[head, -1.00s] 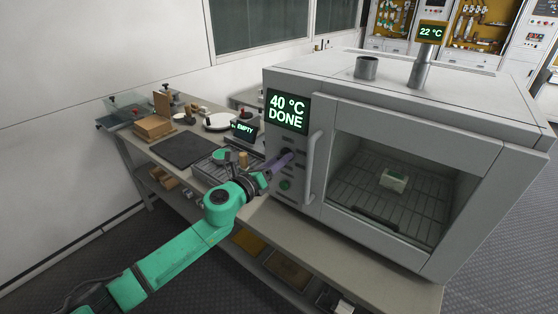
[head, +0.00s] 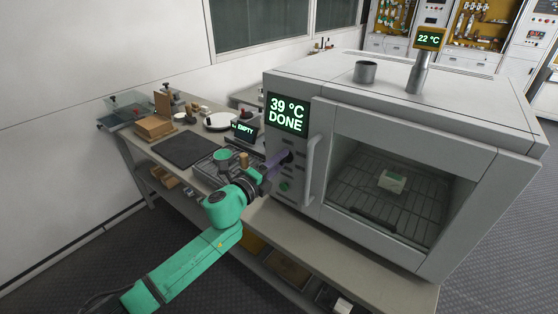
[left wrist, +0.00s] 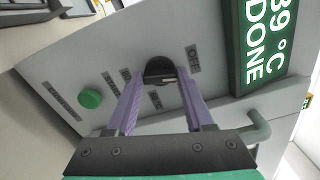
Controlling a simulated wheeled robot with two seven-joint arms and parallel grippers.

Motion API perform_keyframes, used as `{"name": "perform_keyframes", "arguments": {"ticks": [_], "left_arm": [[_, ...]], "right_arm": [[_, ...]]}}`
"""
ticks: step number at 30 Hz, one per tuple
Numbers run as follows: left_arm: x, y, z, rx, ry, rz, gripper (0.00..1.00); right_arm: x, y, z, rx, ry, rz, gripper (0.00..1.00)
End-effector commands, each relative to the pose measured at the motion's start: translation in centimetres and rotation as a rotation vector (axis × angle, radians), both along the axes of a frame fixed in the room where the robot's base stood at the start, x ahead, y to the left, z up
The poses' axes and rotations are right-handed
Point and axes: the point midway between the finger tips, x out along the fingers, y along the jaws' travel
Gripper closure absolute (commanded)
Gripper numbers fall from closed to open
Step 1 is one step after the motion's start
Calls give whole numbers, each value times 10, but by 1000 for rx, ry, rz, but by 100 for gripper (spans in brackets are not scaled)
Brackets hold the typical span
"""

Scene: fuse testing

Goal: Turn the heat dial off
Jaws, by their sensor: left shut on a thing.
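The heat dial (left wrist: 160,69) is a dark round knob on the oven's grey front panel, with a pale mark across it. It also shows in the head view (head: 287,156), partly covered by my fingers. My left gripper (left wrist: 159,77) has its two purple fingers on either side of the dial and is shut on it. In the head view the left gripper (head: 283,159) reaches the panel from the lower left. The oven display (head: 288,114) reads 39 °C DONE. My right gripper is not in view.
A green button (left wrist: 91,99) sits on the panel near the dial. The oven door handle (head: 311,168) stands out just right of the dial. A small white and green object (head: 393,181) rests on the rack behind the window. The bench left of the oven holds several items.

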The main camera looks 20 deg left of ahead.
Motion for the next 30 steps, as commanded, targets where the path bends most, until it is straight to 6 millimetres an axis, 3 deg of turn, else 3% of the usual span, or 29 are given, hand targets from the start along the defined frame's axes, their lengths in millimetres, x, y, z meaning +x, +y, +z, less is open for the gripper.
{"name": "perform_keyframes", "arguments": {"ticks": [12,29,30], "left_arm": [[0,0,0,-214,85,0,100],[0,0,0,-251,100,1,100],[0,0,0,-251,100,1,44]], "right_arm": [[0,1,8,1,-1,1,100],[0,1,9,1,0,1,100],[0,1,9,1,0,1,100]]}}
